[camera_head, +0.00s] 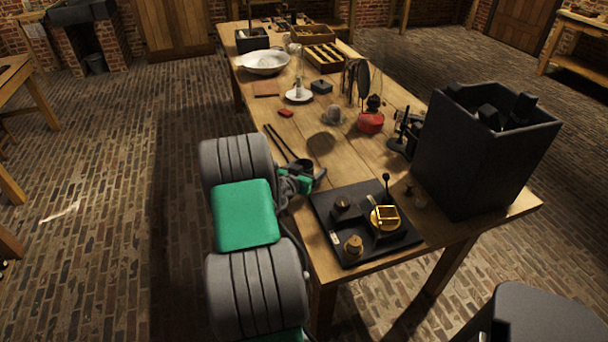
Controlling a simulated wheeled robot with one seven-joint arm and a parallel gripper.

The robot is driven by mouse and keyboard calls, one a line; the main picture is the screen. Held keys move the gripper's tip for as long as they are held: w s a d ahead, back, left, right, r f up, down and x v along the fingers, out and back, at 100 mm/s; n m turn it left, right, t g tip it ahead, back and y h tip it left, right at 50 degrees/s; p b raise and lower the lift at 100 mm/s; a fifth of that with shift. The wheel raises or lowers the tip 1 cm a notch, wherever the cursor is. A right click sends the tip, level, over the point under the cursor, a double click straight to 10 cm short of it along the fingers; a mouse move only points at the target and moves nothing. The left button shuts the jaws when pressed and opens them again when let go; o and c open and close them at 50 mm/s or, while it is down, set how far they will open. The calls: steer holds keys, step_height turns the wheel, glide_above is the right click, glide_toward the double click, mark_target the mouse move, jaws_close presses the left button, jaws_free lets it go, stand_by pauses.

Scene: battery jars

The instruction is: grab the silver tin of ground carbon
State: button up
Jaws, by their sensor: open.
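A small silver-grey container (333,115), which looks like the tin, stands on the wooden table (330,165) just left of a red object. It is small in the picture, and no label can be read. My gripper (318,178) is at the table's left edge, low over the wood, partly hidden by my own arm. It is open, seems to hold nothing, and is well apart from the silver container, which lies farther back along the table.
A black tray with brass parts (345,250) lies at the near end. A large dark box (475,160) stands at right. Dark rods (280,142) lie beside my gripper. A red object (371,122), white dish (298,96) and white basin (263,63) stand farther back. Bare wood lies mid-table.

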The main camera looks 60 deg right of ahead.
steer(key=shift+c, duration=0.4)
steer(key=c, duration=1.3)
steer(key=shift+c, duration=0.7)
steer(key=shift+r, duration=0.2)
